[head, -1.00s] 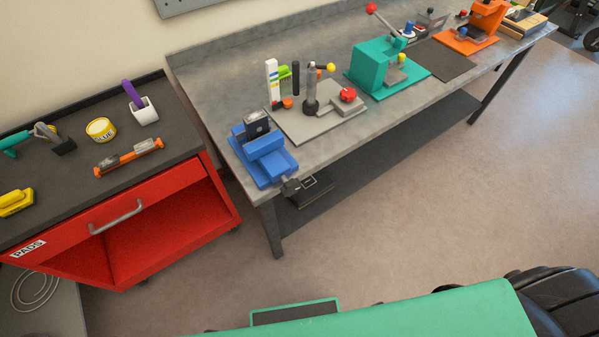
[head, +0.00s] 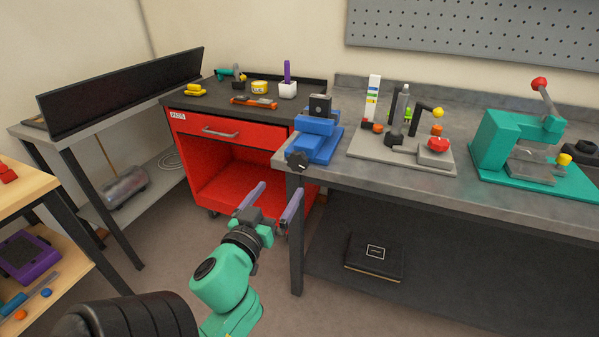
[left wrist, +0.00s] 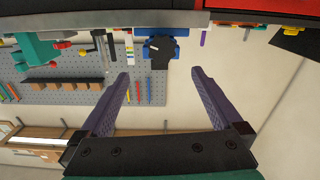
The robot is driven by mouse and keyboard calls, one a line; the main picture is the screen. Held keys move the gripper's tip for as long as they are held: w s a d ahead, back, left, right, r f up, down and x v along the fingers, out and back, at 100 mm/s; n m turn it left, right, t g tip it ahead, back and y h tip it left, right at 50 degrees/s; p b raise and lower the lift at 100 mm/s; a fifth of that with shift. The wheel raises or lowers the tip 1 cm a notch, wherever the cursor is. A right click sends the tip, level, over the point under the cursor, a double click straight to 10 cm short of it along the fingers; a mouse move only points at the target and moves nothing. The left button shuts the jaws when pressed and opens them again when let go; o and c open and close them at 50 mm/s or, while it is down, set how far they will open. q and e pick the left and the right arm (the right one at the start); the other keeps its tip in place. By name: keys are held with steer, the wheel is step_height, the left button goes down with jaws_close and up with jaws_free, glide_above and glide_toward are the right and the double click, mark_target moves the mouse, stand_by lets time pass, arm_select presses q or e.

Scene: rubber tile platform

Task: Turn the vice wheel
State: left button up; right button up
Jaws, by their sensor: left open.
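A blue vice (head: 318,140) stands at the near left corner of the grey workbench. Its black vice wheel (head: 298,161) sticks out at the front, past the bench edge. My left gripper (head: 280,188) is open and empty, in front of and lower than the wheel in the head view, its fingers pointing toward the bench. In the left wrist view, which is upside down, the vice (left wrist: 172,30) and its dark wheel (left wrist: 160,54) appear beyond the gap between the open fingers (left wrist: 160,74). The wheel is apart from both fingers. My right gripper is not in view.
A red cabinet (head: 240,139) with an open lower bay stands left of the workbench (head: 395,185). Right of the vice are a grey fixture plate (head: 375,148) and a teal press (head: 497,140). A dark box (head: 374,257) lies on the lower shelf. Open floor lies before the bench.

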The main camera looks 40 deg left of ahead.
mark_target(297, 164)
arm_select(q)
steer(key=x, duration=1.3)
steer(key=shift+w+a+f+b, duration=0.15)
steer(key=shift+a+f+b, duration=0.1)
steer(key=shift+a+b, duration=0.1)
steer(key=shift+d, duration=0.1)
steer(key=c, duration=1.4)
steer(key=shift+o, duration=0.2)
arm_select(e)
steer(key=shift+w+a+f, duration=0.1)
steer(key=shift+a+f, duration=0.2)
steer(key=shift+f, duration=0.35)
arm_select(q)
steer(key=shift+m, duration=0.3)
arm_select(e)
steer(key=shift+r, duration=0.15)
